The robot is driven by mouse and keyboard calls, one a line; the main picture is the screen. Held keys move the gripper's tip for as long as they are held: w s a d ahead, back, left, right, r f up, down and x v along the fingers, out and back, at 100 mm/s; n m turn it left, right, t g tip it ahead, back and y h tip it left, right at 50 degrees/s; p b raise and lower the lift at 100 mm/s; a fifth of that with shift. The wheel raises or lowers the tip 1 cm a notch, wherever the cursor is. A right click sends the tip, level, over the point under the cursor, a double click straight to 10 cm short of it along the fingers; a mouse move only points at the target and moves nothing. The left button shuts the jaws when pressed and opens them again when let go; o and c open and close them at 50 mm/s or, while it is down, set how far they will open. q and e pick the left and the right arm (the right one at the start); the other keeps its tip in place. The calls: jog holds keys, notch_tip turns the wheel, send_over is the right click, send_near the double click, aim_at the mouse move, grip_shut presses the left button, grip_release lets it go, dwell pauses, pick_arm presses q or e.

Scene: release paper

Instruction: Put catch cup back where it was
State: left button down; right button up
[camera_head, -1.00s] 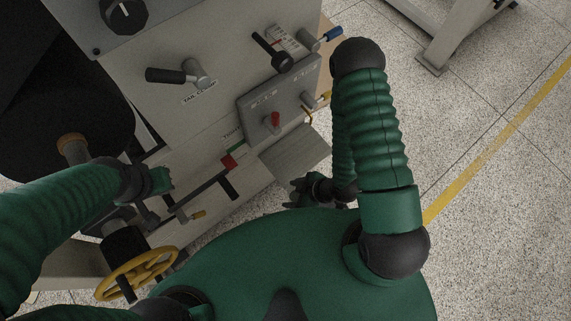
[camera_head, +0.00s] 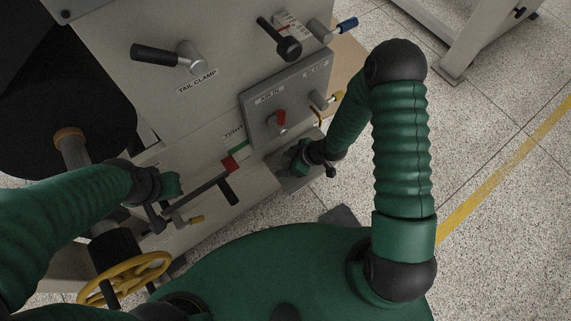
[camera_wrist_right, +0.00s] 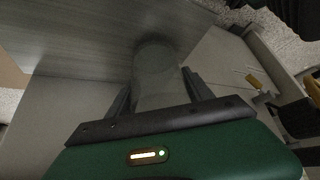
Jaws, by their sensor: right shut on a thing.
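The catch cup (camera_wrist_right: 153,88) is a clear, greyish cup between the fingers of my right gripper (camera_wrist_right: 156,80) in the right wrist view. The gripper is shut on it. The cup's far end is close to a grey brushed surface; I cannot tell if they touch. In the head view my right gripper (camera_head: 300,160) is at the front of the machine, below the grey valve panel, and the cup is hidden there. My left gripper (camera_head: 168,188) is beside a dark bar on the machine; its fingers are too unclear to read.
The machine (camera_head: 190,110) carries a tail clamp lever (camera_head: 165,55), a valve panel (camera_head: 290,105) with a red knob (camera_head: 277,120), and a red-ended bar (camera_head: 228,165). A yellow handwheel (camera_head: 125,280) stands at lower left. Open speckled floor (camera_head: 490,130) lies to the right.

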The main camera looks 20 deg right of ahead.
jog(key=shift+d+f, duration=0.1)
jog(key=shift+f, duration=0.35)
jog(key=shift+c, duration=0.7)
pick_arm(q)
jog(key=shift+f, duration=0.3)
pick_arm(e)
jog(key=shift+a, duration=0.2)
pick_arm(q)
jog(key=shift+a, duration=0.1)
pick_arm(e)
jog(key=o, duration=1.6)
pick_arm(q)
jog(key=shift+r, duration=0.1)
pick_arm(e)
jog(key=shift+d+r, duration=0.1)
